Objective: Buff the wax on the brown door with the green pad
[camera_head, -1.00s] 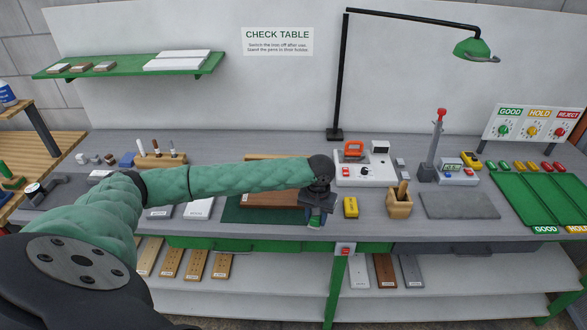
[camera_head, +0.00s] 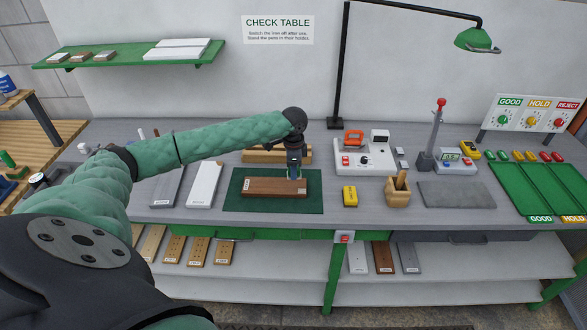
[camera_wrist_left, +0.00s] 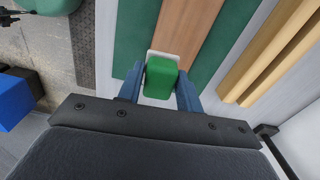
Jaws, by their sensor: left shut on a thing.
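The brown door (camera_head: 272,187) lies flat on a dark green mat (camera_head: 235,202) on the grey table; it also shows in the left wrist view (camera_wrist_left: 187,28). My left gripper (camera_head: 294,174) is over the door's right end, pointing down. In the left wrist view its two blue fingers are shut on the green pad (camera_wrist_left: 160,78). The pad is at the end of the door, with a white patch around it. I cannot tell whether the pad touches the door. The wax does not show clearly. My right gripper is not in view.
A wooden rack (camera_head: 262,156) stands just behind the mat. A yellow block (camera_head: 350,196) and a wooden pen holder (camera_head: 398,192) stand to the right. White (camera_head: 204,184) and grey boards lie to the left. Part of the table between mat and yellow block is clear.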

